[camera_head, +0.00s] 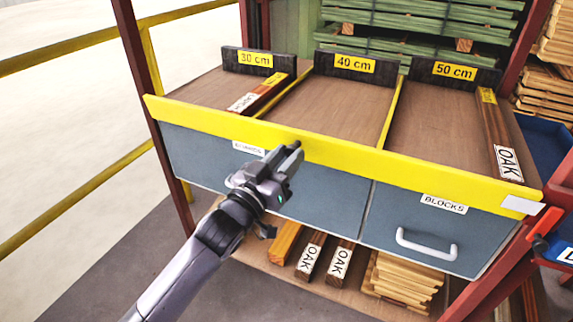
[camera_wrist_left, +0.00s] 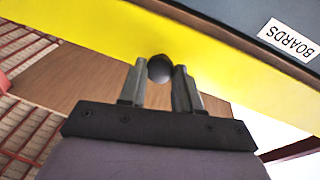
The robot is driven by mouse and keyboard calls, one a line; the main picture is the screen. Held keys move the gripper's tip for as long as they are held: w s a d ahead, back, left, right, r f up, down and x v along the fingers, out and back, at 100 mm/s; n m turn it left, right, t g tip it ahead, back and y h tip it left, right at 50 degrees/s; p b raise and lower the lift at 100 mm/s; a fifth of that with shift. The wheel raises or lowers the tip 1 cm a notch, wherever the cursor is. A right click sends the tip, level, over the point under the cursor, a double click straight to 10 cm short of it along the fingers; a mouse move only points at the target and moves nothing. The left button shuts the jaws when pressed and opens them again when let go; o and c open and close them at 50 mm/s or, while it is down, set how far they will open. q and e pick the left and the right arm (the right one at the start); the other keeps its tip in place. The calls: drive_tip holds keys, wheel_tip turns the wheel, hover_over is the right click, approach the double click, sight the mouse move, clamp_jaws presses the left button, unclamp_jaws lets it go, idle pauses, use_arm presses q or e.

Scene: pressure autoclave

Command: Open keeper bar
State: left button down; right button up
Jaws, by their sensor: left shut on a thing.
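The yellow keeper bar (camera_head: 420,168) runs along the front edge of the bench top, above the grey drawer fronts. In the left wrist view the bar (camera_wrist_left: 235,88) crosses behind the fingers. A dark round knob (camera_wrist_left: 160,68) sits on the bar between the fingertips. My left gripper (camera_head: 290,155) is at the bar's front, left of its middle, and is shut on the knob; it also shows in the left wrist view (camera_wrist_left: 160,78). In the head view the fingers mostly hide the knob. My right gripper is not in view.
The BLOCKS drawer (camera_head: 415,225) has a white handle. Red posts (camera_head: 150,100) flank the bench. Yellow railings (camera_head: 60,52) stand left.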

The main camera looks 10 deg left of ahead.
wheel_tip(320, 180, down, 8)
drive_tip(key=b, duration=0.7)
use_arm(q)
drive_tip(key=shift+s+a+f+m+t+h+b, duration=0.15)
drive_tip(key=shift+f+m+t+h+b, duration=0.1)
drive_tip(key=shift+f+t+h+b, duration=0.45)
drive_tip(key=shift+s+d+f+m+t+h+b, duration=0.15)
drive_tip(key=shift+f+t+h+b, duration=0.25)
drive_tip(key=shift+t+b, duration=0.4)
drive_tip(key=shift+s+a+f+m+t+h+b, duration=0.2)
drive_tip(key=shift+f+m+t+h+b, duration=0.1)
drive_tip(key=shift+f+t+h+b, duration=0.45)
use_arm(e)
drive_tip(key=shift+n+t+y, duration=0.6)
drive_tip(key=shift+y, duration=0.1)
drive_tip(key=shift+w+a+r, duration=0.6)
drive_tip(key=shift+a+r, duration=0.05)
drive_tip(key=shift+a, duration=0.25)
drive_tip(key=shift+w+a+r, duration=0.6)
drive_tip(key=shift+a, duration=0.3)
use_arm(q)
drive_tip(key=shift+r+y, duration=0.1)
drive_tip(key=shift+y, duration=0.15)
drive_tip(key=c, duration=0.8)
unclamp_jaws()
